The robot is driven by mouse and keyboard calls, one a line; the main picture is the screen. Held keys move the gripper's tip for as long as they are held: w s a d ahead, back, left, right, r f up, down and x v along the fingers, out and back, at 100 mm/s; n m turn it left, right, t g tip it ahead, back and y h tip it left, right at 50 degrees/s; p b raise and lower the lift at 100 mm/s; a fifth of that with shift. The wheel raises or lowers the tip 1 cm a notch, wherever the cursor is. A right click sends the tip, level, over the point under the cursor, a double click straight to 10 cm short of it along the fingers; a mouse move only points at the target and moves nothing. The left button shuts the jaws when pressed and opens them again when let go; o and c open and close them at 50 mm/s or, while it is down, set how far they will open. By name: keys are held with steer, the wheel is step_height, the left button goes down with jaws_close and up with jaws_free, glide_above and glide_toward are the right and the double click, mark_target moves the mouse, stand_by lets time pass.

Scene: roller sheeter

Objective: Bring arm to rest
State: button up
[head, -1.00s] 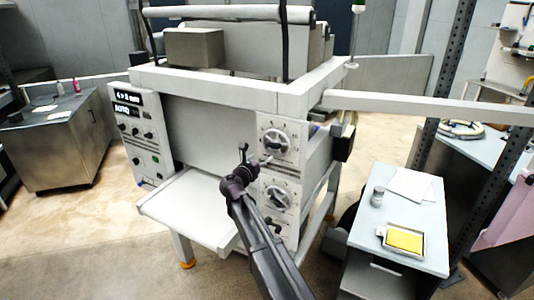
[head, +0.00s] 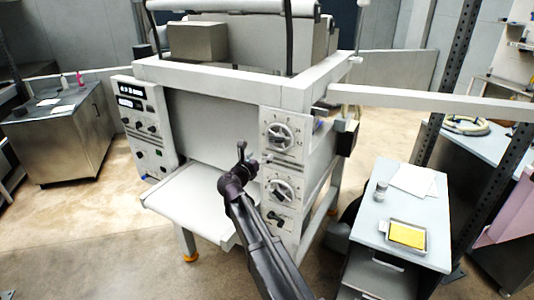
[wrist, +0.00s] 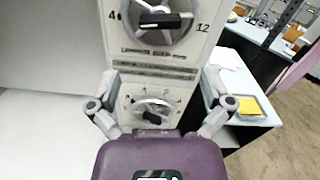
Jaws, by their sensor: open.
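My gripper (head: 243,158) is in front of the white roller sheeter (head: 205,75), left of its right control column. In the wrist view my gripper (wrist: 165,100) is open, its two fingers spread wide with nothing between them. The upper dial (head: 277,136) also shows in the wrist view (wrist: 160,20), with a black handle and the numbers 4 and 12. The lower dial (head: 280,189) shows between the fingers in the wrist view (wrist: 152,112). The gripper appears clear of both dials. My arm reaches up from the bottom of the head view.
The sheeter's white outfeed shelf (head: 195,200) juts out at left below my gripper. A side table (head: 400,260) at right holds a yellow-filled tray (head: 407,235), a small jar (head: 381,189) and paper (head: 412,179). A metal cabinet (head: 60,145) stands at far left.

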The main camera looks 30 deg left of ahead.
steer(key=w+d+f+m+g+h+b, duration=0.1)
steer(key=d+f+m+g+h+b, duration=0.15)
steer(key=d+f+m, duration=0.75)
steer(key=w+d+f+m+g+h+b, duration=0.1)
steer(key=d+f+m+g+h+b, duration=0.2)
steer(key=d, duration=1.3)
steer(key=w+d+f+m+g+h+b, duration=0.1)
steer(key=d+f+m+g+b, duration=0.25)
steer(key=d+f+m, duration=0.65)
steer(key=s+d+f+m+g+y+b, duration=0.3)
steer(key=s+d+f+m, duration=0.3)
steer(key=s+d, duration=0.3)
steer(key=s+d+f+m+g+y+b, duration=0.3)
steer(key=s+d+m, duration=0.6)
steer(key=d, duration=0.6)
step_height(320, 180, down, 4)
steer(key=g+b, duration=0.2)
steer(key=g, duration=0.1)
steer(key=shift+s+d+f+b, duration=0.15)
steer(key=shift+s+d+b, duration=0.15)
steer(key=shift+s+b, duration=0.1)
steer(key=shift+y, duration=0.25)
steer(key=c, duration=0.6)
